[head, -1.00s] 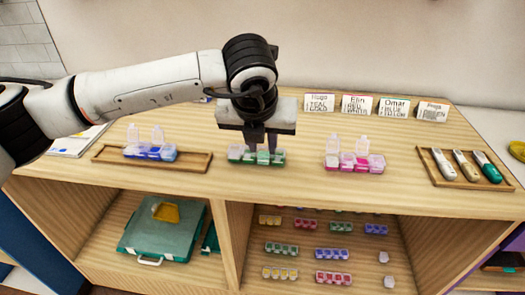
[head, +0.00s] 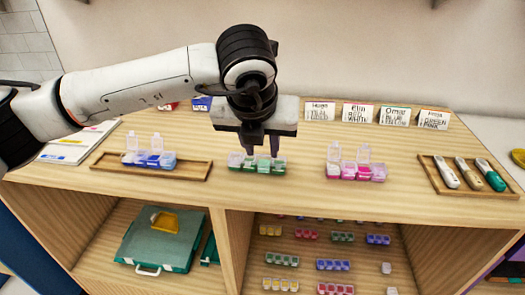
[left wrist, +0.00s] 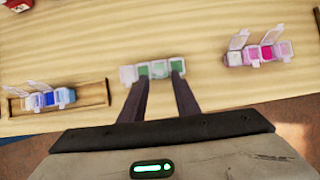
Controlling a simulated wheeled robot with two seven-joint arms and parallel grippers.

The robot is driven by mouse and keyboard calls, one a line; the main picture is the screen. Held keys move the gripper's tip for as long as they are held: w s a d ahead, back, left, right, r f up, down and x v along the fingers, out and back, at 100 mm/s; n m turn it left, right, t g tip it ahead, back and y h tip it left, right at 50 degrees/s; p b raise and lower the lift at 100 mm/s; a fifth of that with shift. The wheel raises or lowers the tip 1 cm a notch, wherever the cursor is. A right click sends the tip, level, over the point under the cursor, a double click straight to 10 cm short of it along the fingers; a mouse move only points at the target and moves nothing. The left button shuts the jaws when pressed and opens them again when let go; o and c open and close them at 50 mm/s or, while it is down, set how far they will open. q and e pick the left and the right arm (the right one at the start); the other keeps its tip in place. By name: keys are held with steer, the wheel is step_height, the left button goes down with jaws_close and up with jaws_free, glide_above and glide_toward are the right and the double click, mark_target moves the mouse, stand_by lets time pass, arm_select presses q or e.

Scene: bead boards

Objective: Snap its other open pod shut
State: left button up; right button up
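A green pod box (head: 257,163) lies on the wooden top, a row of small compartments with no lid clearly standing up. My left gripper (head: 262,152) points down at it, fingers apart, tips at or just above the box; I cannot tell if they touch. In the left wrist view the gripper (left wrist: 160,77) has its tips at the green box (left wrist: 153,70), with nothing clearly held. A pink pod box (head: 356,172) to the right has two clear lids upright. A blue pod box (head: 150,159) to the left also has two lids raised. My right gripper is not in view.
The blue box sits on a wooden tray (head: 193,169). Name cards (head: 358,113) stand along the back. A tray (head: 491,187) at the right holds three pen-like tools. Shelves below hold a green case (head: 155,249) and several more pod boxes. Bare wood separates the boxes.

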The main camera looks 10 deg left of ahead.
arm_select(q)
steer(key=v, duration=0.7)
steer(key=shift+s+r, duration=0.15)
steer(key=shift+r, duration=0.15)
steer(key=shift+d+f, duration=0.1)
